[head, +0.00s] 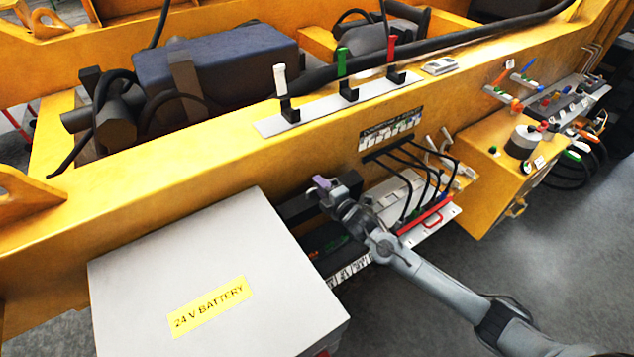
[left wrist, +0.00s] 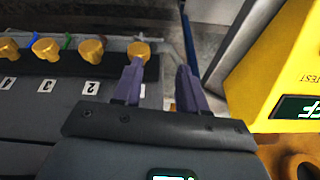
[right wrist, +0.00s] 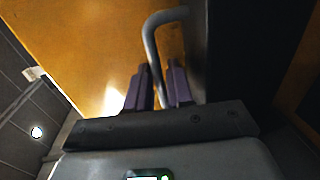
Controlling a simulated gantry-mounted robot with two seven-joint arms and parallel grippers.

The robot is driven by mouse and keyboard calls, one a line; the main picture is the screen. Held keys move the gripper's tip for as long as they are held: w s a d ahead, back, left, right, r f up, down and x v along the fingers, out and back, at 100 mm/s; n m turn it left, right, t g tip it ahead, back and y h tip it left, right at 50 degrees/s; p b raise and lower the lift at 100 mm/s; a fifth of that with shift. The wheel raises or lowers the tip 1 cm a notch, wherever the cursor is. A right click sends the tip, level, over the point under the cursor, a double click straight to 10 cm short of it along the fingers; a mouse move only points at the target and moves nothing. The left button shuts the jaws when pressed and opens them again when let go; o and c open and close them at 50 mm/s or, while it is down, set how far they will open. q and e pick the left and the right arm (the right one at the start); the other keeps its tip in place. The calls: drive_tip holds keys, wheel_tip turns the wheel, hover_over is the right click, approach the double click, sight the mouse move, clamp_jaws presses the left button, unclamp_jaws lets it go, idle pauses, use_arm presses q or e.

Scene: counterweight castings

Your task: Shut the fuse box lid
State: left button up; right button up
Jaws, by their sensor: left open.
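My right gripper (head: 328,186) is in front of the yellow beam, beside a dark block (head: 292,207). In the right wrist view a grey bent handle (right wrist: 151,40) runs down between the purple fingers of that gripper (right wrist: 159,66). Whether the fingers press on it I cannot tell. A dark panel (right wrist: 255,50) stands to the right of the handle. Below the right gripper is a dark unit (head: 322,238) with green lettering and white labels. I cannot tell for sure which part is the fuse box lid. My left gripper (left wrist: 160,75) is open and empty, near gold knobs (left wrist: 90,48).
The grey battery box (head: 210,265) fills the lower left. Black cables (head: 410,165) drop from the beam to a unit with a red handle (head: 425,220). A yellow box (head: 505,170) juts out at the right. Levers (head: 343,75) stand on the beam.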

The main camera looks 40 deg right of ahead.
drive_tip(key=shift+w+f, duration=0.2)
drive_tip(key=shift+w, duration=0.8)
clamp_jaws()
